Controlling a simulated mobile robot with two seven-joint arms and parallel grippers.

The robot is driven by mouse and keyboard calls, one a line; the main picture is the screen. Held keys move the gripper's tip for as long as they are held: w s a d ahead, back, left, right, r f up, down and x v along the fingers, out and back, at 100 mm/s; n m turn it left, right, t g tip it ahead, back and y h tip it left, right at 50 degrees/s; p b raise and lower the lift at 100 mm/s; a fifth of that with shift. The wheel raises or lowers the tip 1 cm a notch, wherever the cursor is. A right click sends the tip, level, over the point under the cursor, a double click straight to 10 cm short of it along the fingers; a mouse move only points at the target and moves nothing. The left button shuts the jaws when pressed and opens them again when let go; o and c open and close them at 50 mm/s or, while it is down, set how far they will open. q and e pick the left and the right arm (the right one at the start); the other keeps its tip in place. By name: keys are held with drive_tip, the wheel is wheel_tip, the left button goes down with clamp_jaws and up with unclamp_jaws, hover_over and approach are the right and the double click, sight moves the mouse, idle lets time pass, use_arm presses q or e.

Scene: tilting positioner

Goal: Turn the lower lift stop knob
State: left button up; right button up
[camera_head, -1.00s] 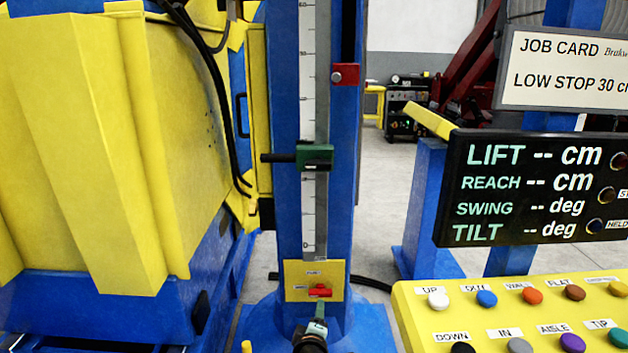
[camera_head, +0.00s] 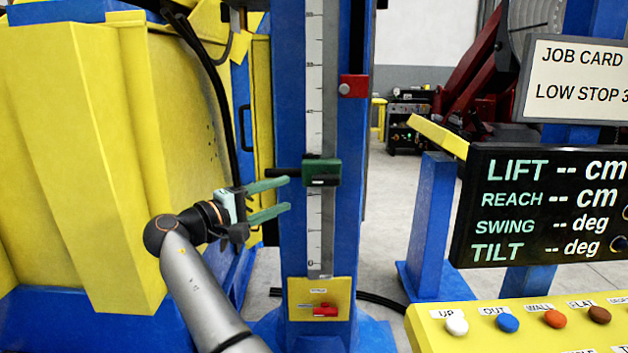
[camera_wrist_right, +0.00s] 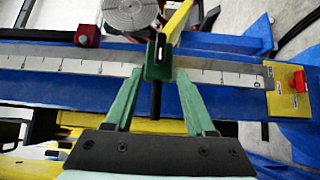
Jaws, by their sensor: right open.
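The lower lift stop is a green block (camera_head: 321,172) on the white scale of the blue column. Its dark knob (camera_head: 289,173) sticks out to the left of the block. My right gripper (camera_head: 288,195) is open, its two green fingers pointing right toward the column. In the head view the upper finger overlaps the knob's height and the lower finger is beneath it. In the right wrist view the knob (camera_wrist_right: 156,98) shows between the spread fingers (camera_wrist_right: 158,78), apart from both, with the green block (camera_wrist_right: 158,62) just beyond the tips. My left gripper is out of view.
A red stop (camera_head: 353,87) sits higher on the column. A yellow plate with a red switch (camera_head: 325,310) is at the column's foot. A yellow button panel (camera_head: 480,322) and black display (camera_head: 550,205) stand right. Black cables and a large yellow body (camera_head: 80,150) are left.

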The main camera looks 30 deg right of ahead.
sight(316, 182)
drive_tip(key=p+x, duration=0.1)
drive_tip(key=x, duration=0.9)
drive_tip(key=shift+w+d, duration=0.15)
drive_tip(key=shift+d, duration=0.2)
clamp_jaws()
